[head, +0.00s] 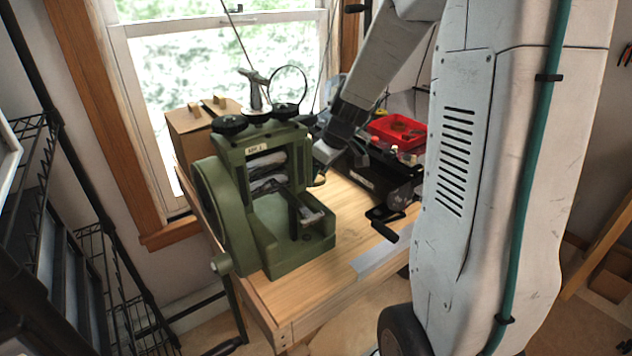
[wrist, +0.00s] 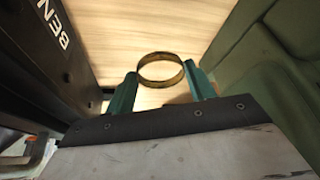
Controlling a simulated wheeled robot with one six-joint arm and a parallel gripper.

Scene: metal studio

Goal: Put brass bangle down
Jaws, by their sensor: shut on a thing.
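The brass bangle (wrist: 162,84) shows in the wrist view as a thin ring between the two green fingertips of my gripper (wrist: 160,72). My gripper is shut on it. Pale wooden bench top (wrist: 165,22) shows through and behind the ring; I cannot tell whether the ring touches it. In the head view my arm reaches down behind the green rolling mill (head: 258,268), and the mill partly hides my gripper. The bangle cannot be made out clearly there.
The green mill also stands close on the right in the wrist view (wrist: 275,60), and a dark machine (wrist: 45,55) stands close on the left. Bare wood lies between the machines.

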